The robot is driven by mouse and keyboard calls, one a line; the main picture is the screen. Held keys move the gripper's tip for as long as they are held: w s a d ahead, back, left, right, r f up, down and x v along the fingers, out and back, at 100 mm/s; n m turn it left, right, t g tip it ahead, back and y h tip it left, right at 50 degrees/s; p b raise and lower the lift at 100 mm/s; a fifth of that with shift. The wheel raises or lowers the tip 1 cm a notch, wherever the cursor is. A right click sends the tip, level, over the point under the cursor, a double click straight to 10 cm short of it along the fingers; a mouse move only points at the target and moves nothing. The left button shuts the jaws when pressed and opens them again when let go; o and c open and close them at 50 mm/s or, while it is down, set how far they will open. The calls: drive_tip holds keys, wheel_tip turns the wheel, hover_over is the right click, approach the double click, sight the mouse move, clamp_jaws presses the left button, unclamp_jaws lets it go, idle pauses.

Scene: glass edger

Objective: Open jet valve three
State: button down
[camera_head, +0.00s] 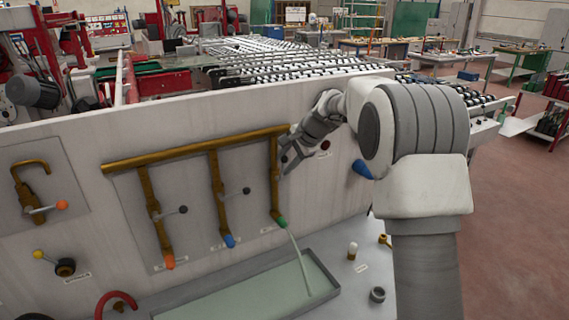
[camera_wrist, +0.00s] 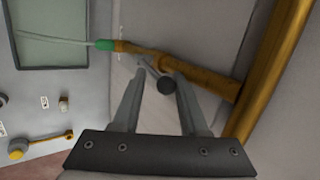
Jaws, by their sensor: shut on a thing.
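Three brass jet pipes hang from a brass header on the pale panel, with orange (camera_head: 169,261), blue (camera_head: 230,241) and green (camera_head: 282,223) tips. A pale stream (camera_head: 301,265) runs from the green tip of the third jet into the tray (camera_head: 225,297). My gripper (camera_head: 289,158) is at this third pipe. In the wrist view the black knob (camera_wrist: 166,85) of its lever (camera_wrist: 149,68) lies between my fingers, which are shut on the lever. In the head view my gripper hides this lever. The other two levers have black knobs (camera_head: 183,210) (camera_head: 246,190) and point right.
An orange-knobbed valve (camera_head: 61,205) and a yellow-knobbed valve (camera_head: 39,254) are on the left of the panel. A blue knob (camera_head: 362,168) sticks out near my arm. A small white-topped part (camera_head: 352,249) and a dark ring (camera_head: 377,294) are on the ledge right of the tray.

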drive_tip(key=shift+s+a+r+n+t+h, duration=0.1)
drive_tip(key=shift+a+r+n+t+h, duration=0.1)
drive_tip(key=shift+a+h, duration=0.25)
drive_tip(key=shift+s+a+r+n+t+h, duration=0.1)
drive_tip(key=shift+a+n+t+h, duration=0.15)
drive_tip(key=shift+h, duration=0.3)
drive_tip(key=shift+c, duration=2.2)
unclamp_jaws()
drive_tip(key=shift+a+f, duration=0.1)
drive_tip(key=shift+f, duration=0.05)
drive_tip(key=shift+s, duration=0.1)
drive_tip(key=b+v, duration=0.2)
drive_tip(key=v, duration=1.5)
drive_tip(key=shift+r, duration=0.2)
drive_tip(key=shift+s, duration=0.25)
